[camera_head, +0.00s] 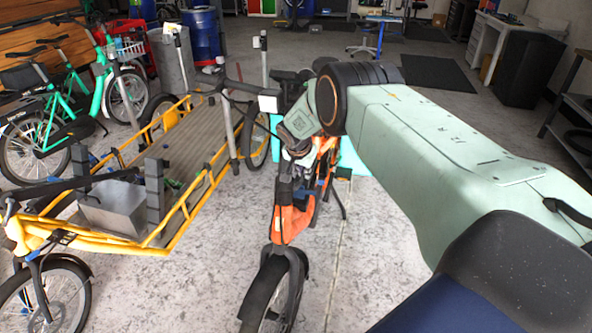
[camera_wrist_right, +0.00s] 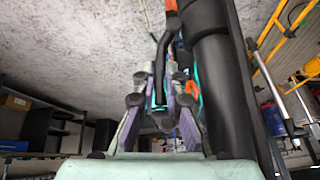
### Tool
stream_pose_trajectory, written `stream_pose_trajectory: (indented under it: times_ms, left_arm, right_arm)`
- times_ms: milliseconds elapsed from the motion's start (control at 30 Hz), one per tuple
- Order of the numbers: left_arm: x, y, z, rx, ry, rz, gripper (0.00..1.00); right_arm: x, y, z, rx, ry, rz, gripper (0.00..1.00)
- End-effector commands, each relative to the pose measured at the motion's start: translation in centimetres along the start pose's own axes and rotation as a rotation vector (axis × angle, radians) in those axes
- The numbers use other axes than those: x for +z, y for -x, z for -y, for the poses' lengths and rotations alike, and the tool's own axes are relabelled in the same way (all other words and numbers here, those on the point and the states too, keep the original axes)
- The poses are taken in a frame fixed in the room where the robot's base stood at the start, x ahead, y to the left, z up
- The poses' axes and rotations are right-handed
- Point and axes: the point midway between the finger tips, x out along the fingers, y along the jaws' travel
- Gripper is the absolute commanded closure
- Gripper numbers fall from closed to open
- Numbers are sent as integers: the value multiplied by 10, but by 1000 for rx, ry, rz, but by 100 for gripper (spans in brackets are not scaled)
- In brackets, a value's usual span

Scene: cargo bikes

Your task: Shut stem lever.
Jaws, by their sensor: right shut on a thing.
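The orange cargo bike (camera_head: 292,222) stands in the middle of the head view with its front wheel toward me. My right arm reaches in from the right, and my right gripper (camera_head: 298,152) is at the bike's stem and handlebar area. In the right wrist view, my right gripper (camera_wrist_right: 160,104) has its purple-padded fingers on both sides of a narrow dark part (camera_wrist_right: 163,72), which looks like the stem lever, and is shut on it. A thick black tube (camera_wrist_right: 222,85) runs close beside the fingers. The lever's base is hidden. My left gripper is out of view.
A yellow cargo bike (camera_head: 190,215) with a flat bed and a metal box (camera_head: 113,207) stands to the left. Green bikes (camera_head: 95,90) are behind it. A white workbench (camera_head: 487,45) is at the back right. Grey floor lies open between the bikes.

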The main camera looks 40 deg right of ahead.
Motion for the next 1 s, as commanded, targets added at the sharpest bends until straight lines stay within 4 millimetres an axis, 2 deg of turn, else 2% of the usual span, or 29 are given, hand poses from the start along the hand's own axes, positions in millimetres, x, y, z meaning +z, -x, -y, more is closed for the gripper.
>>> stream_pose_trajectory:
  times_ms: [200, 567, 600, 800, 867, 1000]
  left_arm:
    - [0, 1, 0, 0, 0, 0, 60]
    - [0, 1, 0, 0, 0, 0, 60]
    - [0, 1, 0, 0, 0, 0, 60]
    - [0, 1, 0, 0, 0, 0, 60]
    - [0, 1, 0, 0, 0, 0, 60]
    - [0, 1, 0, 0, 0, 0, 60]
  right_arm:
    - [0, -1, -7, 17, 6, 3, 100]
    - [1, -1, -7, 19, 6, 4, 100]
    - [1, -1, -7, 19, 6, 4, 87]
    - [0, -1, -5, 18, 7, 3, 70]
    - [0, -1, -4, 17, 8, 2, 66]
    - [0, 0, -3, 16, 8, 1, 66]
